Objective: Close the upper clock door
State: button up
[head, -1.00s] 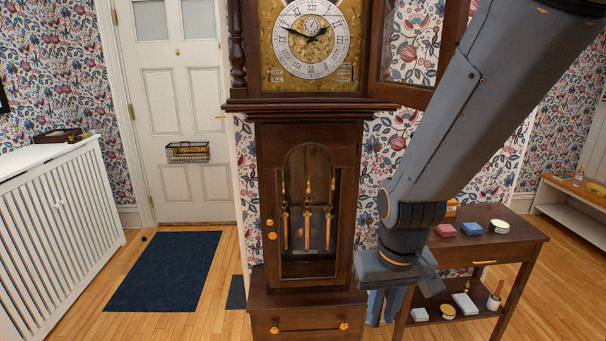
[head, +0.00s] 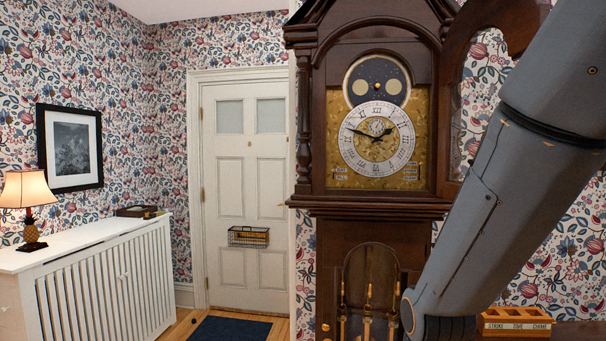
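The upper clock door (head: 465,110) is a dark wooden frame with an arched glass opening. It stands open, swung out to the right of the clock's hood. The clock face (head: 377,139) with its white numeral ring, gold plate and blue moon disc is uncovered. The tall wooden clock (head: 372,204) stands upright in the middle of the head view. My grey arm crosses the right side in front of the clock and part of the door's right side. My gripper is below the bottom edge of the picture and cannot be seen.
A small wooden box lettered STRIKE, TIME, CHIME (head: 517,322) sits at the lower right. A white radiator cover (head: 100,285) with a lamp (head: 28,203) stands at the left. A white door (head: 245,195) is behind. Floor shows around the dark mat (head: 232,329).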

aim_at(519, 21)
jog(key=u, duration=0.25)
jog(key=i, duration=0.7)
jog(key=u, duration=2.45)
jog(key=k, duration=1.9)
jog(key=z, duration=1.5)
jog(key=i, duration=0.55)
jog(key=z, duration=0.05)
